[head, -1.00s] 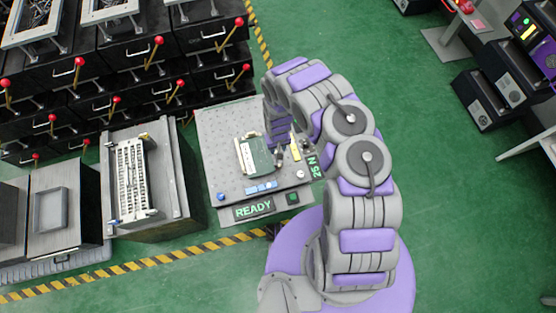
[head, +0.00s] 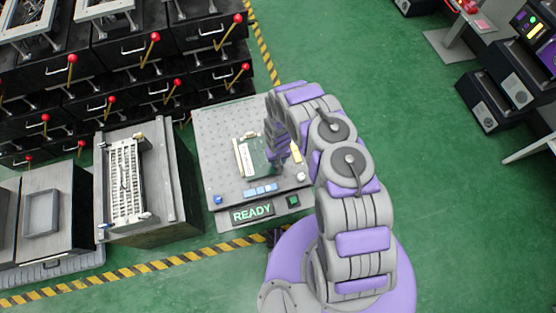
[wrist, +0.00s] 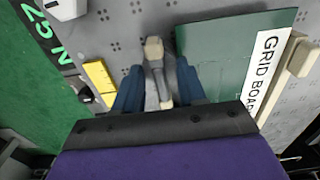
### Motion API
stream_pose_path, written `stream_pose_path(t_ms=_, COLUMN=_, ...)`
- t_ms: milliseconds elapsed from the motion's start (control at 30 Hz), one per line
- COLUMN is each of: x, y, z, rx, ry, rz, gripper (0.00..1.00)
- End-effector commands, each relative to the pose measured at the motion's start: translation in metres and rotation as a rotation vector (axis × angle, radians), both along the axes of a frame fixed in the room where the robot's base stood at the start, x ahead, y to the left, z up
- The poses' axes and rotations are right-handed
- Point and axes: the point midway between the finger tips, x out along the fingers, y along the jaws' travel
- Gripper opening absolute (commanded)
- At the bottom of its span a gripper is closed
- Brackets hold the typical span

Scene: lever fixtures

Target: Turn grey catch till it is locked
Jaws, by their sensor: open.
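The grey catch (wrist: 157,88) has a pale beige tip and stands beside the green board (wrist: 215,58) marked "GRID BOA…" in the wrist view. My gripper (wrist: 157,82) is open, with one blue finger on each side of the catch. I cannot tell whether either finger touches it. In the head view my gripper (head: 279,158) is low at the right edge of the green board (head: 257,158), and the catch is hidden behind it.
The grey perforated bench top (head: 215,130) carries a READY display (head: 252,213) and a blue knob (head: 217,199). A yellow block (wrist: 100,82) lies left of the catch in the wrist view. A fixture cabinet (head: 160,195) stands to the left.

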Motion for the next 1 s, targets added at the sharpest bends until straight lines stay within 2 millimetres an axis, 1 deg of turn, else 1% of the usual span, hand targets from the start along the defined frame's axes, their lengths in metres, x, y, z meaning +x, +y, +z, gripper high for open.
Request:
stream_pose_path(t_ms=100, x=0.0000, y=-0.0001, z=0.0004, rx=0.000, ry=0.000, rz=0.000, gripper=0.40)
stream_pose_path(t_ms=533, x=-0.0001, y=-0.0001, z=0.0004, rx=0.000, ry=0.000, rz=0.000, gripper=0.00)
stream_pose_path(t_ms=833, x=-0.0002, y=0.0003, z=0.0003, rx=0.000, ry=0.000, rz=-0.005, gripper=0.00)
stream_pose_path(t_ms=1000, x=-0.0002, y=0.0008, z=0.0002, rx=0.000, ry=0.000, rz=-0.042, gripper=0.00)
